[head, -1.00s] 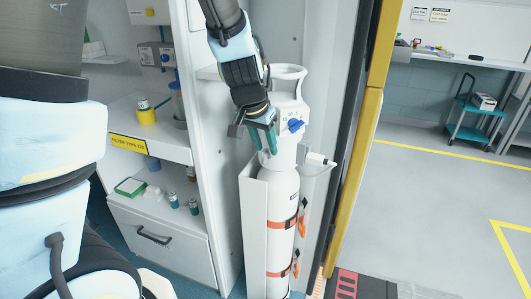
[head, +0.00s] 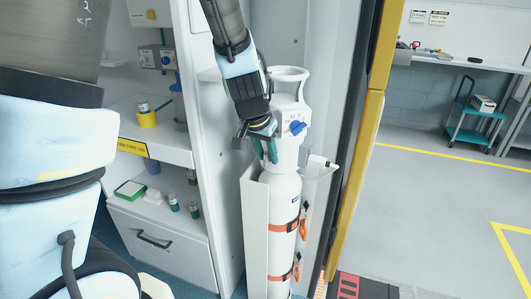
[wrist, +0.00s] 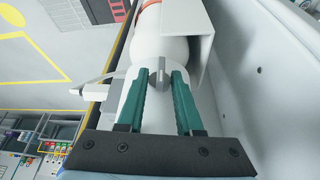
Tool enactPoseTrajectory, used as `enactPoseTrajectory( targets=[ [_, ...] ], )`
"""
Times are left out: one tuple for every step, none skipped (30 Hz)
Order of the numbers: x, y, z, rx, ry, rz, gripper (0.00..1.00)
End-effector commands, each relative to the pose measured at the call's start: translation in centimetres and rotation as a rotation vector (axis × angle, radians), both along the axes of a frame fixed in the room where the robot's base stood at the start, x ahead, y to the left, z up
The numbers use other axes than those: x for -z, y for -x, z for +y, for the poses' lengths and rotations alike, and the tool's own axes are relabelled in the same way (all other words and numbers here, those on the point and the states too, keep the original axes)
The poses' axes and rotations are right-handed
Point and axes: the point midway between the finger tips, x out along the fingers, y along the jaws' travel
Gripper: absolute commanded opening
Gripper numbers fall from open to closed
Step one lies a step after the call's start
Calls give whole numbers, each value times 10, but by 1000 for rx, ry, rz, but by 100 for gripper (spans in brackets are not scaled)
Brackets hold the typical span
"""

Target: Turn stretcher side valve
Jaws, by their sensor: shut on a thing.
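A white gas cylinder (head: 284,208) stands upright in a white bracket, with a white collar and a blue knob (head: 298,127) on its front. My gripper (head: 267,158) is at the left side of the cylinder's neck, fingers pointing down. In the wrist view, its two green fingers (wrist: 161,78) are shut on a small grey side valve (wrist: 160,66) that sticks out against the white cylinder body. The valve is hidden in the head view behind the fingers. The blue knob is to the right of the fingers and apart from them.
Orange straps (head: 283,225) hold the cylinder. A shelf cabinet (head: 165,225) with bottles is close on the left. A white fitting (head: 318,161) with a hose sticks out right of the cylinder. A yellow door edge (head: 358,165) is further right, with open floor beyond.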

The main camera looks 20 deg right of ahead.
Motion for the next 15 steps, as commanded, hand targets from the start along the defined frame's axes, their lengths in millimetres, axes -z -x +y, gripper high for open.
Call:
enactPoseTrajectory(
  targets=[
    [-1,-1,0,-3,1,-2,0],
    [-1,-1,0,-3,1,-2,0],
    [-1,-1,0,-2,2,-3,0],
    [-1,-1,0,-2,2,-3,0],
    [-1,-1,0,-2,2,-3,0],
    [-1,-2,0,-2,2,-3,0],
    [-1,-2,0,-2,2,-3,0],
    [-1,-2,0,-3,2,-3,0],
    [0,-2,0,-3,3,-1,0],
    [1,-2,0,-3,7,2,0],
    [2,-2,0,-4,9,6,0],
    [3,-3,0,-6,17,12,0],
    [5,-4,1,-7,22,20,0],
    [6,-4,0,-8,28,27,0],
    [7,-5,1,-10,38,40,0]
  ],
)
